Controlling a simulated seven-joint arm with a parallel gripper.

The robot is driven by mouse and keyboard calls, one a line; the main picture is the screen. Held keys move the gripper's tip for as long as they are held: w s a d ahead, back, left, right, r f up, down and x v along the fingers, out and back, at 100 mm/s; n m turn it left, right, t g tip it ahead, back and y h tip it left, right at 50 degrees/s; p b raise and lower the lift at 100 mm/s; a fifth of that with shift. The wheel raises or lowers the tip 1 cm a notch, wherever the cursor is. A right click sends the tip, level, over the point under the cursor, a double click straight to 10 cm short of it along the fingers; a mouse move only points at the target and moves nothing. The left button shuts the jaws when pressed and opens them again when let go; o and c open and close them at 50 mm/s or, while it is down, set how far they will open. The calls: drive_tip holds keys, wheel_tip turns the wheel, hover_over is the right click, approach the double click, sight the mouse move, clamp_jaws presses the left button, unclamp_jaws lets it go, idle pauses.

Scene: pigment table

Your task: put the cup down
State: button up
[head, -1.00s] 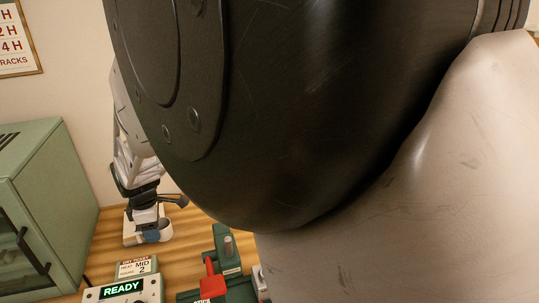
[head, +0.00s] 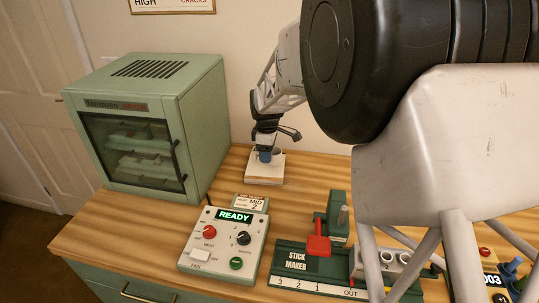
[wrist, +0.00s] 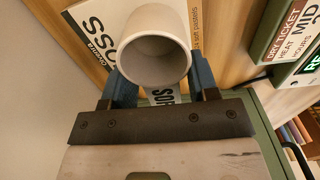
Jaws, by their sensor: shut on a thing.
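The cup (wrist: 155,52) is pale grey-white and round, with its open mouth facing the wrist camera. It looks empty inside. My gripper (wrist: 160,80) is shut on it, with a blue finger at each side. A white printed card or board (wrist: 97,38) lies behind the cup in the wrist view. In the head view my gripper (head: 264,155) is low over a white pad (head: 266,174) at the back of the table. The cup cannot be made out there. I cannot tell whether its base touches the pad.
A green cabinet (head: 150,130) stands left of the gripper. A control box (head: 225,240) reading READY, with a ticket (head: 250,203) behind it, is in front. The stick maker (head: 300,262) stands to the right. Bare wood (head: 215,185) lies between cabinet and pad.

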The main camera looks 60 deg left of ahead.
drive_tip(key=shift+w+a, duration=0.3)
drive_tip(key=shift+a, duration=0.35)
drive_tip(key=shift+w+a, duration=0.3)
drive_tip(key=shift+a, duration=0.3)
drive_tip(key=shift+f, duration=0.2)
drive_tip(key=shift+f, duration=1.6)
drive_tip(key=shift+f, duration=0.15)
drive_tip(key=o, duration=1)
drive_tip(key=shift+o, duration=0.2)
wheel_tip(320, 180, up, 12)
